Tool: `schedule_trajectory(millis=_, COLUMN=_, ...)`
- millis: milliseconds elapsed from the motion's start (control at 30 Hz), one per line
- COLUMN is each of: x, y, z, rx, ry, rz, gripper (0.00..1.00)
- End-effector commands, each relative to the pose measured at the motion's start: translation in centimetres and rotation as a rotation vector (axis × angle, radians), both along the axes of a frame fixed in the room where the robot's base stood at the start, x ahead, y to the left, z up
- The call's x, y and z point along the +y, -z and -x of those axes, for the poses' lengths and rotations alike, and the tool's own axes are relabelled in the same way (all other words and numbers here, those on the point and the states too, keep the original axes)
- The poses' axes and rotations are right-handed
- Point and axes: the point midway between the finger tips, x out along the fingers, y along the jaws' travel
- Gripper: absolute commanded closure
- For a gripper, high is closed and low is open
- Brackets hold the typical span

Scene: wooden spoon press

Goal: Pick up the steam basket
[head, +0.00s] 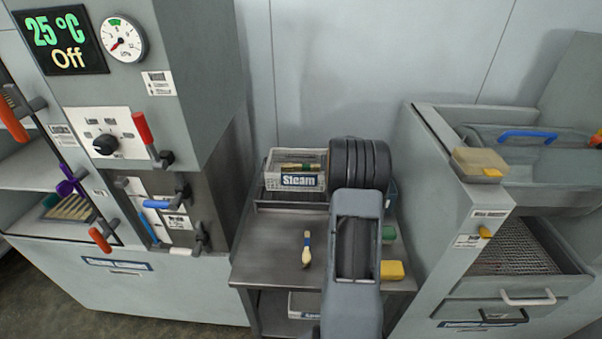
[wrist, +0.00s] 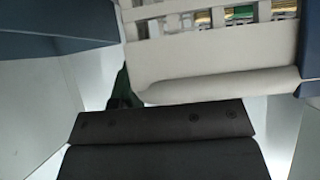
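The steam basket (head: 303,181) is a pale box with a blue-and-white "Steam" label, upright at the back of the metal table in the head view. Sticks with coloured ends lie in it. In the wrist view the basket (wrist: 210,60) fills the top, its pale rim and slotted wall close ahead. The dark body of my gripper lies along the bottom there. Dark blue finger-like parts show at the upper left and right, wide apart, so my gripper (wrist: 208,38) looks open around the basket's near side. I cannot tell if they touch it. In the head view my black wrist hides the fingers.
The metal table (head: 265,245) holds a brush (head: 306,250) and a yellow block (head: 392,270). Another basket (head: 302,305) sits on the shelf below. A control cabinet (head: 195,80) stands left, and a sink unit (head: 425,190) right. The table's front left is clear.

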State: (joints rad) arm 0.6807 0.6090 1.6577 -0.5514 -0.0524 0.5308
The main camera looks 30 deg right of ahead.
Motion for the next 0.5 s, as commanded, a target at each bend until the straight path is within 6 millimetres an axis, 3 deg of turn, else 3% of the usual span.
schedule_trajectory(millis=333, x=-0.22, y=0.31, z=-0.36, rx=0.0, ry=-0.001, rz=0.0, gripper=0.63)
schedule_trajectory(millis=500, x=-0.22, y=0.3, z=-0.35, rx=0.0, ry=-0.001, rz=0.0, gripper=0.79)
